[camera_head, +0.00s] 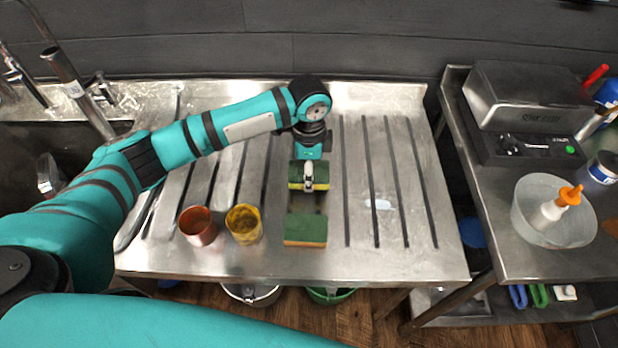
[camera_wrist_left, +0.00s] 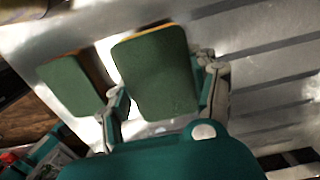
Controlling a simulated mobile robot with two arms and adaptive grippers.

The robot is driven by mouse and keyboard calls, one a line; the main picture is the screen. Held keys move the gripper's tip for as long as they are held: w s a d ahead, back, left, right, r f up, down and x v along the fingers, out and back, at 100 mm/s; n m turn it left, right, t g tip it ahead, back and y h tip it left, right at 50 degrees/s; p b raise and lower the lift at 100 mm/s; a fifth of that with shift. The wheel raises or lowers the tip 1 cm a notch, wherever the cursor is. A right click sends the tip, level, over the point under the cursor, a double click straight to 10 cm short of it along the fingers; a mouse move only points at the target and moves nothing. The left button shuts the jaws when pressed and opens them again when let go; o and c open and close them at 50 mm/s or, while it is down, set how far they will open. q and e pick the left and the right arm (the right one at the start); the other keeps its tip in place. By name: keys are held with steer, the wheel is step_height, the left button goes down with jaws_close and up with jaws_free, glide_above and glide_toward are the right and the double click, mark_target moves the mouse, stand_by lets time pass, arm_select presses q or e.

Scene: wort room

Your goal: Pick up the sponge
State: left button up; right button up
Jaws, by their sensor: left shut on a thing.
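One green-and-yellow sponge (camera_head: 296,184) is between the fingers of my left gripper (camera_head: 309,178), over the middle of the steel drainboard. In the left wrist view the gripper (camera_wrist_left: 162,95) is shut on this sponge (camera_wrist_left: 155,70), green face toward the camera, a finger at either side. It seems to be held a little above the steel. A second sponge (camera_head: 305,230), green on top, lies flat on the drainboard nearer the front edge; the wrist view also shows it (camera_wrist_left: 75,84), partly behind the held one. My right gripper is not in view.
A copper cup (camera_head: 198,226) and a yellow cup (camera_head: 244,224) stand left of the lying sponge. The ridged drainboard (camera_head: 420,255) is mostly clear at right. A sink (camera_head: 60,150) lies at left. A side table at right carries a bowl (camera_head: 552,235) and a grey device (camera_head: 530,95).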

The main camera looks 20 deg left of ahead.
arm_select(q)
steer(key=s+d, duration=0.2)
steer(key=s, duration=0.2)
steer(key=s+d+r+b, duration=0.1)
steer(key=s+d, duration=0.2)
steer(key=s, duration=0.2)
steer(key=s+d, duration=0.3)
steer(key=s, duration=0.2)
steer(key=shift+r+b, duration=0.3)
steer(key=shift+b, duration=0.05)
